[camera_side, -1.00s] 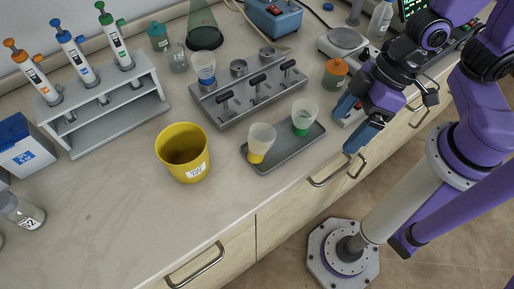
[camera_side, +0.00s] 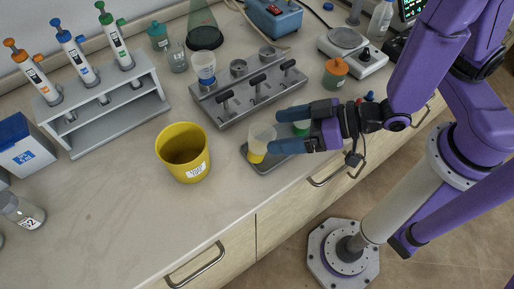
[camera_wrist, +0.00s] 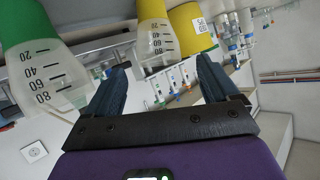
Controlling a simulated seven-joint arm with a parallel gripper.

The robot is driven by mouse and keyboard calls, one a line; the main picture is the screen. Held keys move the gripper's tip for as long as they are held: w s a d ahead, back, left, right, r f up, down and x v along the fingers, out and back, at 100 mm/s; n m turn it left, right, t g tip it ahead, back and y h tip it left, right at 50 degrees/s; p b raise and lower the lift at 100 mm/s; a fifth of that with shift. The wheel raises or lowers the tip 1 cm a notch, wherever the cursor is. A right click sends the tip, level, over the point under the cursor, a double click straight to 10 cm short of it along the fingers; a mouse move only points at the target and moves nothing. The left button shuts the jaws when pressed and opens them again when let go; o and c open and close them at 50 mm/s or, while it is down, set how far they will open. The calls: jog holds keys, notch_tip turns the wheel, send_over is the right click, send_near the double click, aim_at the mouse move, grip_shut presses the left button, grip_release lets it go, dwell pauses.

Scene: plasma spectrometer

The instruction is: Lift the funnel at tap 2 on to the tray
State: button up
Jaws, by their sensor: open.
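A translucent funnel with a blue band (camera_side: 204,67) stands in the left port of the grey tap manifold (camera_side: 225,115); no tap numbers are legible. The other two ports look empty. The grey tray (camera_side: 265,167) in front holds a yellow-based funnel (camera_side: 261,139) and a green-based funnel (camera_side: 302,126), partly hidden by my fingers. My gripper (camera_side: 276,130) is open above the tray, with one finger overlapping the yellow-based funnel in the picture; contact cannot be told.
A yellow bucket (camera_side: 183,153) stands left of the tray. A pipette rack (camera_side: 110,110) is further left. An orange-lidded jar (camera_side: 335,73) and a balance (camera_side: 350,50) stand at the right.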

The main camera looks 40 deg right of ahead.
aim_at(251, 132)
jog(key=shift+w, duration=0.1)
jog(key=shift+w+a, duration=0.15)
jog(key=shift+x, duration=3.5)
jog(key=shift+r, duration=0.15)
jog(key=shift+c, duration=0.3)
jog(key=c, duration=1.1)
jog(key=shift+r, duration=0.15)
